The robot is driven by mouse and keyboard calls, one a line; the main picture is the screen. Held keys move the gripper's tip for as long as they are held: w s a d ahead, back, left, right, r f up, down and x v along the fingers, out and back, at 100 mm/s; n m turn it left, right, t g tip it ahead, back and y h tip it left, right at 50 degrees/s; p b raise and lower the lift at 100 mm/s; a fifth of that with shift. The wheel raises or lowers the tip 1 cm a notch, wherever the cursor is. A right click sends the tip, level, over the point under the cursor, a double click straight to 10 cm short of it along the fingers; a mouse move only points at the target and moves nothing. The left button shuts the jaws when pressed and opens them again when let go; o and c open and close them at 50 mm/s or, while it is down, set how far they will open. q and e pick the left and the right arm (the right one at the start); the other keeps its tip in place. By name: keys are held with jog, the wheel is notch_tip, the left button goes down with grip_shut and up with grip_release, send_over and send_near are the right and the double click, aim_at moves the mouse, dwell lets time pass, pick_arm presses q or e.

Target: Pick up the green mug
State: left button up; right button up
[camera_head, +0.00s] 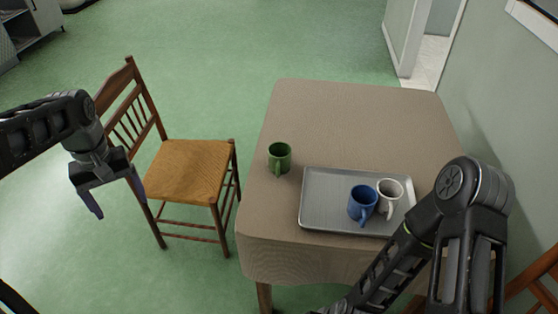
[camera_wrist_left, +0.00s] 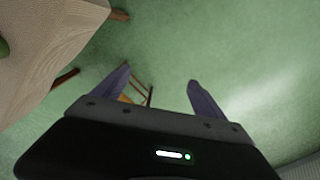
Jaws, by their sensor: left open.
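The green mug (camera_head: 279,158) stands upright on the cloth-covered table (camera_head: 345,120), near its left edge and left of the tray. Its handle points toward me. My left gripper (camera_head: 117,196) is open and empty, over the floor left of the chair and well apart from the mug. In the left wrist view, its two fingers (camera_wrist_left: 155,92) are spread with nothing between them. A bit of green shows at the left edge of that view, on the tablecloth. My right arm comes in at the lower right of the head view; its gripper cannot be made out.
A grey metal tray (camera_head: 325,182) on the table holds a blue mug (camera_head: 362,203) and a white mug (camera_head: 391,194) close together. A wooden chair (camera_head: 190,168) stands between my left gripper and the table. The table's far part is clear.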

dwell(0.3)
pick_arm(q)
jog(key=d+f+m+h, duration=0.1)
jog(key=d+f+m, duration=0.1)
jog(key=d+f, duration=0.65)
jog(key=d+f+m+h, duration=0.1)
jog(key=d+f, duration=0.5)
jog(key=f, duration=0.6)
jog(key=s+d+f+h, duration=0.1)
jog(key=s+d+f, duration=0.5)
jog(key=s, duration=0.3)
jog(key=s+d+f+m+h, duration=0.1)
jog(key=s+d+f, duration=0.6)
jog(key=s+f, duration=0.1)
jog(key=shift+s+d+f+t, duration=0.15)
jog(key=shift+s+d+t, duration=0.15)
jog(key=shift+s+t, duration=0.1)
